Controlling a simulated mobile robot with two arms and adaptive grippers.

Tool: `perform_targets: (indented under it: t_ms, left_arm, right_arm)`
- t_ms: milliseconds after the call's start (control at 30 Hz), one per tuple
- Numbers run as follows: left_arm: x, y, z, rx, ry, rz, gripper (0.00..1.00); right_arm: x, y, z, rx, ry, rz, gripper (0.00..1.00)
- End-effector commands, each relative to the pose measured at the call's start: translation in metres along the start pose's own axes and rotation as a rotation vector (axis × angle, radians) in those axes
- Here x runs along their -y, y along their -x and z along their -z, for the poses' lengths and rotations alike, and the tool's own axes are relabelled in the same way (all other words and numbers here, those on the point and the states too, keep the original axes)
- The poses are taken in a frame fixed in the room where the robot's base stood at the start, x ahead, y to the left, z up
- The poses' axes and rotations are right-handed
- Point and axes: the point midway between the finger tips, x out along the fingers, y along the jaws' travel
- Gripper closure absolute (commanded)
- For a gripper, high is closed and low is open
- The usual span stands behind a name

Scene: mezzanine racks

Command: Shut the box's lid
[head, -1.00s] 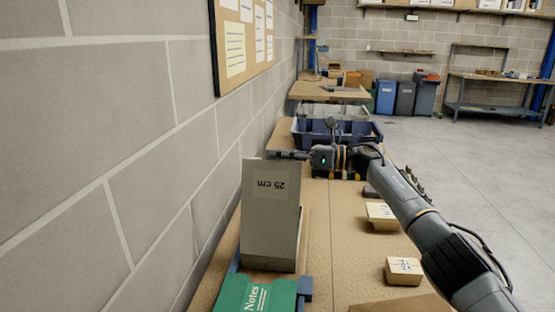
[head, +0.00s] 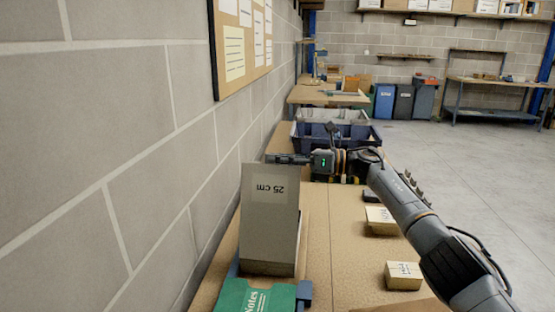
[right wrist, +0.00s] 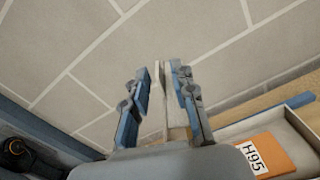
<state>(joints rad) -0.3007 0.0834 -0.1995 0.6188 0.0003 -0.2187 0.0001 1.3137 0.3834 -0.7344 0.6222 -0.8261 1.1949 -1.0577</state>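The box's grey lid (head: 268,225), labelled "25 cm" upside down, stands raised near the wall end of the bench. It hides most of the box in the head view. In the right wrist view a tray-like interior with pale walls (right wrist: 293,124) and an orange "H95" card (right wrist: 266,153) shows at lower right. My right gripper (head: 272,158) is just behind the lid's top edge. In the wrist view its two fingers (right wrist: 163,80) are apart, with a thin panel edge between them, probably the lid; contact is unclear. My left gripper is out of view.
A green "Notes" book (head: 255,297) lies in front of the lid. Small yellowish boxes (head: 404,276) (head: 380,220) sit on the bench to the right. Blue crates (head: 325,137) stand beyond my gripper. The block wall (head: 120,150) runs close along the left.

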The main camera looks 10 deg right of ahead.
Motion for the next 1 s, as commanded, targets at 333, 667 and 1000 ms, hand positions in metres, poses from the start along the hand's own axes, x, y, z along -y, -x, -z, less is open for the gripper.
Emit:
perform_targets:
  t_ms: [333,667,1000]
  left_arm:
    - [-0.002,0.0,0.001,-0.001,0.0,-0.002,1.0]
    - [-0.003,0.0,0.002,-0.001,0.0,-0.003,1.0]
    - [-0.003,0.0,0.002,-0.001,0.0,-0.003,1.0]
  right_arm:
    - [0.001,0.064,0.001,0.0,-0.001,0.005,0.74]
    - [0.001,0.113,0.0,0.0,-0.001,0.001,0.74]
    - [0.0,0.118,0.0,0.0,-0.001,0.0,0.74]
